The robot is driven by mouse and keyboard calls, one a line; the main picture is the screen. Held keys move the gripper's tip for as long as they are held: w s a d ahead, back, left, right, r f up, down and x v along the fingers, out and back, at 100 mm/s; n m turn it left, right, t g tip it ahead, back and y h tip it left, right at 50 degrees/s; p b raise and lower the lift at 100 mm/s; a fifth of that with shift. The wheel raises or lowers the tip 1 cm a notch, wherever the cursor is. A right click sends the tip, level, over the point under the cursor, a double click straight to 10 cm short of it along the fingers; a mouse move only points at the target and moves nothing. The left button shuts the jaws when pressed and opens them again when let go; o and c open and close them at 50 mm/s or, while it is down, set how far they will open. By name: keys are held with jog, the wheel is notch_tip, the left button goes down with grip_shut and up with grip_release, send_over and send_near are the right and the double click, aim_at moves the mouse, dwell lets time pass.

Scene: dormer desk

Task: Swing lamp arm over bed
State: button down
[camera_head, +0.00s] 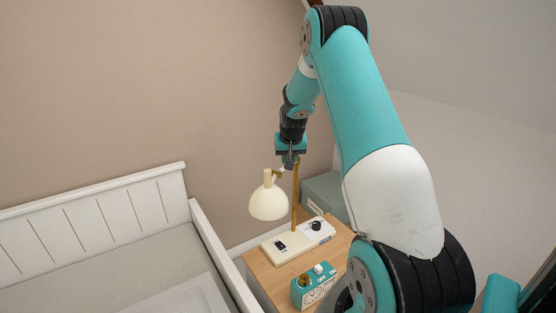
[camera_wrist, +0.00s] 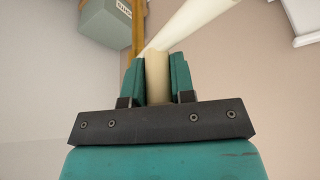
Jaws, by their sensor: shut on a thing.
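The desk lamp has a cream dome shade (camera_head: 268,204) with a short stub on top. A mustard post (camera_head: 295,205) rises from a white base (camera_head: 297,241). A short arm joins post and shade near the top, partly hidden by my gripper (camera_head: 290,162). My gripper points down there and is shut on a cream part of the lamp arm (camera_wrist: 157,72). In the wrist view, this part stands between the teal fingers (camera_wrist: 158,80). The post (camera_wrist: 138,30) shows behind. The bed (camera_head: 100,245) is at the left; the shade hangs right of its near side rail.
The lamp stands on a wooden bedside table (camera_head: 262,285). A teal box with knobs (camera_head: 314,286) sits at its front, and a grey-green box (camera_head: 326,192) stands behind. The bed's side rail (camera_head: 222,255) and headboard (camera_head: 90,210) rise at the left. Space above the mattress is clear.

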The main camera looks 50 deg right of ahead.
dwell(0.4)
jog(key=c, duration=1)
grip_release()
jog(key=shift+o, duration=0.2)
jog(key=b+v, duration=0.2)
jog(key=v, duration=1.5)
jog(key=shift+r+b, duration=0.15)
jog(key=shift+b, duration=0.2)
jog(key=shift+a, duration=0.1)
